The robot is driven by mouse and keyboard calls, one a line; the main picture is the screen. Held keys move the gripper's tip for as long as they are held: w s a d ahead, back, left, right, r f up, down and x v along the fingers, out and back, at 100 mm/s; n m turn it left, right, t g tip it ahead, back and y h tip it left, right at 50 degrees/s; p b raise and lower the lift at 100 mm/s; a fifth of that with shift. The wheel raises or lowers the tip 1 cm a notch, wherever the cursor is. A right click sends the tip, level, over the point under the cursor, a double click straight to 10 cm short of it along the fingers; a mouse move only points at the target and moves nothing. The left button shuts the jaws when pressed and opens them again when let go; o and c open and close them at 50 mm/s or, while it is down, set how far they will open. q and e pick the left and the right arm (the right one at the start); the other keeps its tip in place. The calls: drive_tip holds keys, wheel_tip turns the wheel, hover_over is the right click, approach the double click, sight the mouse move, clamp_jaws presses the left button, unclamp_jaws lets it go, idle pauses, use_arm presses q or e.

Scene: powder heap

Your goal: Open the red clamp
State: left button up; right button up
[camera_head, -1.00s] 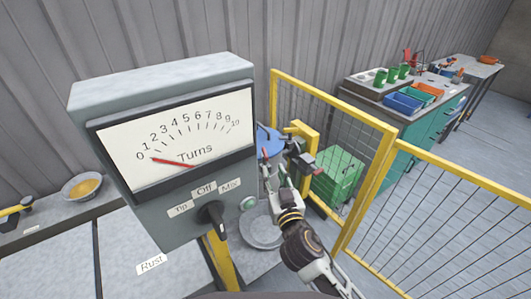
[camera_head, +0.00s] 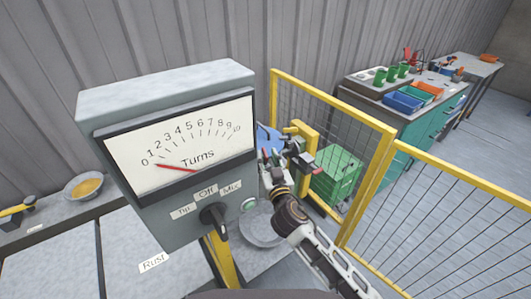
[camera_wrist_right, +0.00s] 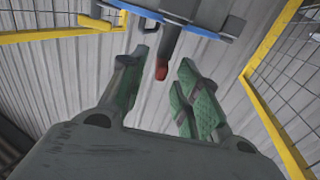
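The red clamp shows as a dark lever with a red tip (camera_wrist_right: 162,70) in the right wrist view, hanging from a blue and grey fitting (camera_wrist_right: 195,12). My right gripper (camera_wrist_right: 155,85) is open, with its green-padded fingers on either side of the red tip. I cannot tell whether either finger touches it. In the head view my right gripper (camera_head: 272,160) is beside the blue part (camera_head: 268,138) behind the gauge box, and the clamp is mostly hidden there. My left gripper is not in view.
A grey gauge box (camera_head: 135,100) marked "Turns" has a black knob (camera_head: 214,215) on its front. A metal bowl (camera_head: 262,228) stands below my right gripper. A yellow mesh fence (camera_head: 385,165) stands to the right, with a green crate (camera_head: 336,172) behind it.

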drive_tip(key=shift+x, duration=1.7)
clamp_jaws()
